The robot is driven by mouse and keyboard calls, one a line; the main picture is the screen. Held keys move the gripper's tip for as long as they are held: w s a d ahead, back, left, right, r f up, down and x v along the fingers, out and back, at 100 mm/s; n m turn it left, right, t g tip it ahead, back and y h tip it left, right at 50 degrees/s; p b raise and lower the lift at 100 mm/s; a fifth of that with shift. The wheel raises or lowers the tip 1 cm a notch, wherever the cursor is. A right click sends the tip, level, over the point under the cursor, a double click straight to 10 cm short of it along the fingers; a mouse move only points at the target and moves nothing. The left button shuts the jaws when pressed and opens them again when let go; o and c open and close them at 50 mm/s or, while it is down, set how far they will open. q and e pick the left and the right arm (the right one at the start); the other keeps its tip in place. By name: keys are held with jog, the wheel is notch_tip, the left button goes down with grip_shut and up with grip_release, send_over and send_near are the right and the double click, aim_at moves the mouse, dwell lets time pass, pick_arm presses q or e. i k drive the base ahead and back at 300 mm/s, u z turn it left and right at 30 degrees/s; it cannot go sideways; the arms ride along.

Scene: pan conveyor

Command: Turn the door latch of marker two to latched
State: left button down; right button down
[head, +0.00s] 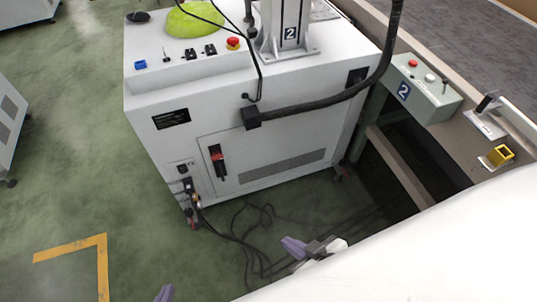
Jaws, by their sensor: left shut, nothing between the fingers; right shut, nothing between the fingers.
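The marker two plate (291,33) is on the post on top of a white machine cabinet (290,130). On the cabinet's front door (265,150) is the door latch (218,162), an upright black piece with a red part near its upper half. I cannot tell its exact turn from here. My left gripper (165,293) shows only as a purple tip at the bottom edge, well below the latch. My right gripper (296,247), with a purple finger, is below and right of the latch, apart from it. Both are shut and empty.
A second marker two is on a grey-green button box (425,88) at the right, by the conveyor (470,50). Black cables (258,240) lie on the green floor below the cabinet. A black hose (320,107) crosses the cabinet front above the door.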

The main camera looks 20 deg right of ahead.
aim_at(216, 156)
jog(key=u, duration=2.05)
jog(key=i, duration=1.35)
jog(key=z, duration=2.3)
